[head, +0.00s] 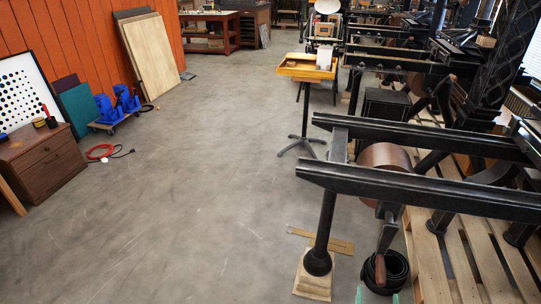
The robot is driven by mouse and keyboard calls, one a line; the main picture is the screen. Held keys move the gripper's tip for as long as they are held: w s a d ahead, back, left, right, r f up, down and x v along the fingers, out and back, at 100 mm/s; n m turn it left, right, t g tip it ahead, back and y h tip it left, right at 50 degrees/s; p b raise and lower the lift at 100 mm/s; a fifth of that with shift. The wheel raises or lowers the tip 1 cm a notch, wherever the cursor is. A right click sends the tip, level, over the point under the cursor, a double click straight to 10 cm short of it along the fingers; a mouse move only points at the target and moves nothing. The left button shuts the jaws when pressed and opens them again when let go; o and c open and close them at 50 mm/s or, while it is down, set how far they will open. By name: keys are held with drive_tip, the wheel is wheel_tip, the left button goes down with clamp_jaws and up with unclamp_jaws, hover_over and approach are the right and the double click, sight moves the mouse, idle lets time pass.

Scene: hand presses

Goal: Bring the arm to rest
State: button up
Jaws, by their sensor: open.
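Only the tips of my gripper (378,298) seem to show, as two small pale green pieces at the bottom edge of the head view, right of the middle. They stand apart with a gap between them, so it is open. Nothing shows held in the gap. The rest of my arm is out of view. Just beyond the tips is a black coiled strap or ring (398,270) on the floor, below a brown-handled crank (382,252). I cannot tell how far the tips are from it.
Black hand presses with long rails (420,190) fill the right side, on wooden pallets (455,265). A press leg (323,225) stands on a wood block. A yellow tray stand (306,70) is farther back. A brown cabinet (42,160) stands left. The grey floor (200,190) between is clear.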

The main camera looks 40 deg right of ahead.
sight(380, 286)
drive_tip(key=shift+s+f, duration=0.15)
drive_tip(key=shift+s, duration=0.05)
drive_tip(key=shift+s+d+f+b, duration=0.25)
drive_tip(key=shift+d+f+b, duration=0.1)
drive_tip(key=shift+b, duration=0.1)
drive_tip(key=b+x, duration=0.3)
drive_tip(key=x, duration=0.3)
drive_tip(key=shift+w+f, duration=0.1)
drive_tip(key=shift+w, duration=0.1)
drive_tip(key=shift+w+d, duration=0.1)
drive_tip(key=shift+d, duration=0.15)
